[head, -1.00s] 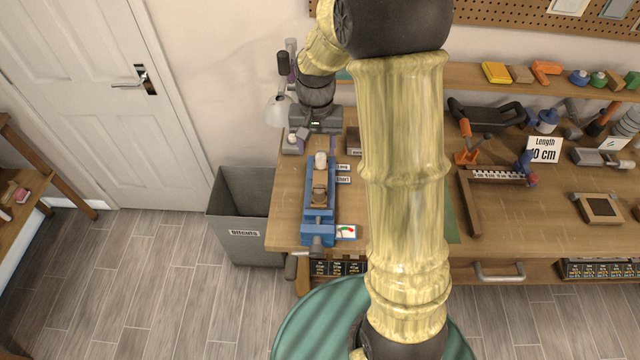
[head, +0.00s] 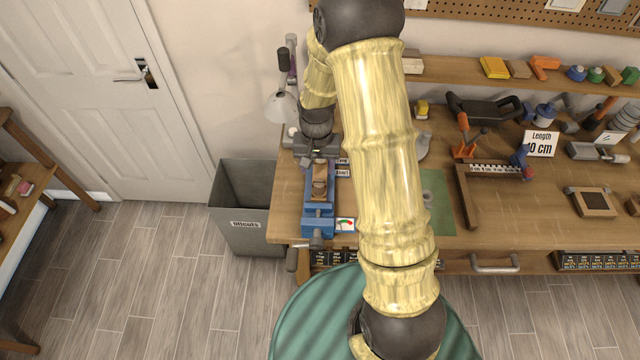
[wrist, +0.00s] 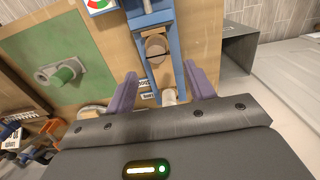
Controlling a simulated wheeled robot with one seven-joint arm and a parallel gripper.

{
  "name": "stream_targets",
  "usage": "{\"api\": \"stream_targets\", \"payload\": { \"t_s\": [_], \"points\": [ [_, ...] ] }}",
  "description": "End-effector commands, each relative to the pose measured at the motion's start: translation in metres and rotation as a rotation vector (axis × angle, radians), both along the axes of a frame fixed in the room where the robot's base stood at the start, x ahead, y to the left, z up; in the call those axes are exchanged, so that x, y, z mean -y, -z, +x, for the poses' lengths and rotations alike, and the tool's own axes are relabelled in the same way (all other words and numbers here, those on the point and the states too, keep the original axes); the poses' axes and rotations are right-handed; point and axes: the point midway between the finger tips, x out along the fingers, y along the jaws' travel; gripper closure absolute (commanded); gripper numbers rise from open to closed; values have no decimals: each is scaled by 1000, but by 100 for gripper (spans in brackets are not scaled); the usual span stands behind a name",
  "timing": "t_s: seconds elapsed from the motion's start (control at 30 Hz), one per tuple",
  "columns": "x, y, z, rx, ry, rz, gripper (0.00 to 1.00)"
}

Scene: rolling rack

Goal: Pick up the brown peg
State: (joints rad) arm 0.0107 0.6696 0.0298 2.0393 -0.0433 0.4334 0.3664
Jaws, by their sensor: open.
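A brown wooden piece, likely the brown peg (wrist: 155,46), sits in a long blue vise (wrist: 143,20) and shows near the top centre of the wrist view. In the head view the brown piece (head: 319,182) lies between the sides of the blue vise (head: 318,220). A pale, whitish cylinder (wrist: 170,97) is at the vise's other end, close to my gripper. My gripper (wrist: 161,84) is open, its two purple fingers apart on either side of the vise, with nothing held. Its fingertips are not clear in the head view.
A grey offcuts bin (head: 245,215) stands left of the bench. A lamp (head: 284,105) stands behind the vise. A gauge card (head: 345,224) and small labels lie beside the vise. A green mat (head: 438,200) lies to the right, partly behind my arm.

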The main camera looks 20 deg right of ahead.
Motion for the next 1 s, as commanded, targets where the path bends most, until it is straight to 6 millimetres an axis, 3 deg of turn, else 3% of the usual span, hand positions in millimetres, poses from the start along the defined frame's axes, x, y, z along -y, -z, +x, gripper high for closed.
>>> {"api": "stream_targets", "payload": {
  "t_s": [0.23, 0.67, 1.0],
  "points": [
    [0, 25, -1, -2, 0, 0, 46],
    [0, 30, -1, 0, 0, -1, 46],
    [4, 57, -7, -5, 1, 0, 46]
  ]
}}
